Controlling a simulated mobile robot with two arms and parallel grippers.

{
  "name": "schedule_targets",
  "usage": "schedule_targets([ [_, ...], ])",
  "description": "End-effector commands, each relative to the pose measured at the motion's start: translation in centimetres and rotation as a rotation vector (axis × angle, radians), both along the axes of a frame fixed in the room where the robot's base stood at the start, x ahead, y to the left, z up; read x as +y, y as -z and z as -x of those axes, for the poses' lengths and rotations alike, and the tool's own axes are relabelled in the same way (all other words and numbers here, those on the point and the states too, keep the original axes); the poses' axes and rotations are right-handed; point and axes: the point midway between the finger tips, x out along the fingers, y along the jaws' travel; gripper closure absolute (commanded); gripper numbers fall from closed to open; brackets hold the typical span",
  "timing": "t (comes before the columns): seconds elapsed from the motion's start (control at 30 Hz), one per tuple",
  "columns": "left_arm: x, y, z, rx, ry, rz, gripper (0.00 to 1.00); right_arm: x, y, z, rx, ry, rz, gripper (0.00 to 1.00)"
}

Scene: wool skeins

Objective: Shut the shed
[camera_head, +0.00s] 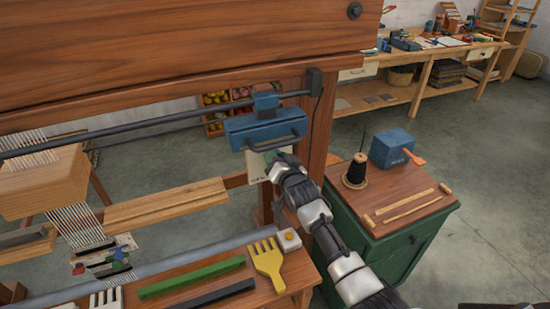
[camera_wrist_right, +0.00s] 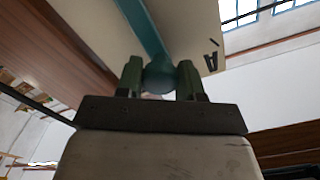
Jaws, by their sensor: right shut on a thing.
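A wooden loom frame (camera_head: 150,50) fills the left of the head view, with white threads (camera_head: 72,222) hanging at the far left. A blue block with a dark bar (camera_head: 268,127) hangs on the dark rod under the top beam. A pale plate (camera_head: 256,166) hangs below the block. My right gripper (camera_head: 281,162) is at this plate, just under the blue block. In the right wrist view my gripper (camera_wrist_right: 160,80) is shut on a round teal knob (camera_wrist_right: 158,75) at the end of a teal lever (camera_wrist_right: 146,28), beside the pale plate marked "A" (camera_wrist_right: 205,35). My left gripper is not in view.
A green cabinet (camera_head: 415,245) at right holds a cone of black yarn (camera_head: 357,171), a blue box (camera_head: 391,148) and wooden sticks. A yellow fork-like comb (camera_head: 268,262) and a green bar (camera_head: 192,278) lie on the near ledge. Open floor lies beyond.

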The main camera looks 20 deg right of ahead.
Motion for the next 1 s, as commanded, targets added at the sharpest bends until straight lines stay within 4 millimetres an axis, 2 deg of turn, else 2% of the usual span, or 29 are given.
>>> schedule_targets([
  [0.27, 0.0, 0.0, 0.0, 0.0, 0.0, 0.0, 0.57, 0.0, 0.1, 0.0, 0.003, 0.001, -0.001, 1.0],
  [0.3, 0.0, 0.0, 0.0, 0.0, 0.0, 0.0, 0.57, 0.0, 0.2, 0.0, 0.003, 0.001, 0.0, 0.6],
  [0.47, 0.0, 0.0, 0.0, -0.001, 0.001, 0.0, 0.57, 0.0, 0.1, 0.0, 0.002, 0.0, 0.0, 0.37],
  [0.77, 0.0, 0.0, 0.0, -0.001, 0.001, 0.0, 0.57, 0.0, 0.1, 0.1, 0.001, -0.001, 0.0, 0.37],
  [0.87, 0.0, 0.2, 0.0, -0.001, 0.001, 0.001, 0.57, 0.0, 0.2, 0.6, 0.001, 0.0, 0.001, 0.37],
  [1.0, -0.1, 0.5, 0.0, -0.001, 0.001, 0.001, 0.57, -0.1, 0.3, 2.3, 0.001, 0.0, 0.001, 0.37],
])
